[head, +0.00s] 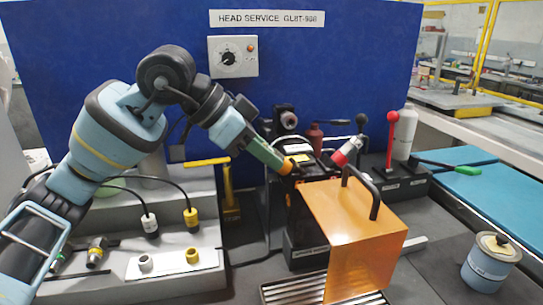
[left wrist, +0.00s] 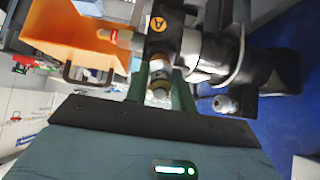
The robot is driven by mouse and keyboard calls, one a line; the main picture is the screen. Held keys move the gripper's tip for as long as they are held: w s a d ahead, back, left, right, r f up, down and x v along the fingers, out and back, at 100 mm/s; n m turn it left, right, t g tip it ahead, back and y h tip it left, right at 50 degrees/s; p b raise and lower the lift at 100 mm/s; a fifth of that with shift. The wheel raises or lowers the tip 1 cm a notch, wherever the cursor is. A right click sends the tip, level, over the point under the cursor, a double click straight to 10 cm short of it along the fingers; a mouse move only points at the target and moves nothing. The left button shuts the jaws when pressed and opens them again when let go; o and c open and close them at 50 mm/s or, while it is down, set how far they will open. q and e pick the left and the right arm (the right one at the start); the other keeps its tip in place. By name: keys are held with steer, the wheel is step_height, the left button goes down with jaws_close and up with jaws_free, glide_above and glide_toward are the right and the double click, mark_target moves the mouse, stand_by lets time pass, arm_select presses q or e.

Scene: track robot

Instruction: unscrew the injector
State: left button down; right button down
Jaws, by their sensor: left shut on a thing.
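My left gripper (head: 280,163) reaches in from the left, its green fingers sloping down to the top of the dark machine head (head: 306,218). In the left wrist view the green fingers (left wrist: 161,88) are shut around a small cylindrical part with pale and yellowish bands, which I take to be the injector (left wrist: 160,79). It sits at the machine, under an orange "A" mark. In the head view the fingertips and machine mostly hide it. I cannot tell how far it is screwed in. My right gripper is not in view.
An orange cover (head: 362,240) with a dark handle stands close right of the machine head. A red-and-white cylinder (head: 347,151) sticks up behind it. Cable plugs hang above a grey bench (head: 185,268) at left. A red-knobbed lever (head: 391,135) and a lidded canister (head: 490,263) are at right.

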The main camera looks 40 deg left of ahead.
arm_select(q)
steer(key=n+p, duration=0.1)
steer(key=n, duration=0.4)
steer(key=shift+r, duration=0.1)
steer(key=n+p, duration=0.1)
steer(key=n, duration=0.4)
steer(key=shift+n+p, duration=0.3)
steer(key=shift+n, duration=0.5)
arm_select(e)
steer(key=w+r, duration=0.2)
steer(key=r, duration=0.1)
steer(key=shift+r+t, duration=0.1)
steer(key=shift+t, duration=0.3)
arm_select(q)
steer(key=shift+n, duration=0.3)
